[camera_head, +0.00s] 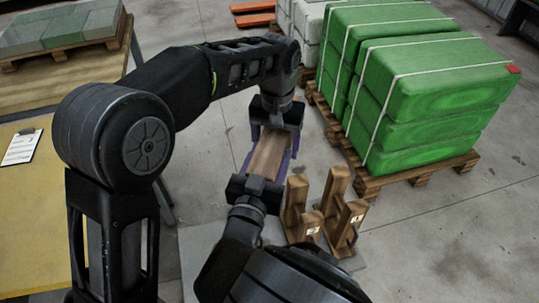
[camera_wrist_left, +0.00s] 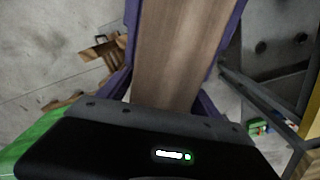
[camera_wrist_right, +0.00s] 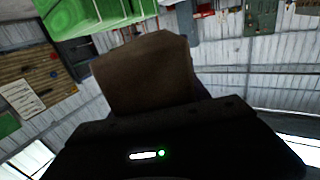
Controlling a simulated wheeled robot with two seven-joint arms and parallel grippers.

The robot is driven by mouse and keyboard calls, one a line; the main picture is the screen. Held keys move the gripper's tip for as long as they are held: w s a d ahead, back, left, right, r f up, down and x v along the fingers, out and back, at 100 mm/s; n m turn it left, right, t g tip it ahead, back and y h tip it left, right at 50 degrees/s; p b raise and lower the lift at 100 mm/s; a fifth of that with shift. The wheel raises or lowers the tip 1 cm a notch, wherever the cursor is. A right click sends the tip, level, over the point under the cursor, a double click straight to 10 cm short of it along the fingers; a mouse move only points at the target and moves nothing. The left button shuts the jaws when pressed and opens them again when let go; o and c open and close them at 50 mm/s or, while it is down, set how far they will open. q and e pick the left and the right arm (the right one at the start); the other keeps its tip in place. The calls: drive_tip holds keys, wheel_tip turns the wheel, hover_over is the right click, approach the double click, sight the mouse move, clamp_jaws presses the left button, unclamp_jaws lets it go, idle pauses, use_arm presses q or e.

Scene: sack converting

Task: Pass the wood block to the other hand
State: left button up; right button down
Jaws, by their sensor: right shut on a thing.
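The wood block (camera_head: 267,157) is a long brown bar held in the air between my two grippers. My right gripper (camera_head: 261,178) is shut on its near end. The block's end also shows in the right wrist view (camera_wrist_right: 146,78), standing out past the dark gripper body. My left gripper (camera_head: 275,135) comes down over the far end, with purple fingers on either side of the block. In the left wrist view the block (camera_wrist_left: 182,50) nearly fills the space between those fingers. Whether they press on it cannot be told.
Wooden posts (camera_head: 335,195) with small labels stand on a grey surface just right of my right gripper. Strapped green sacks (camera_head: 430,85) fill a pallet (camera_head: 415,177) at the right. A yellow table (camera_head: 30,205) with a clipboard (camera_head: 21,147) is at the left. Concrete floor lies between.

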use_arm(q)
drive_tip(key=shift+o, duration=0.3)
use_arm(e)
drive_tip(key=shift+r, duration=0.1)
use_arm(q)
wheel_tip(320, 180, up, 7)
drive_tip(key=shift+r, duration=0.2)
idle(0.5)
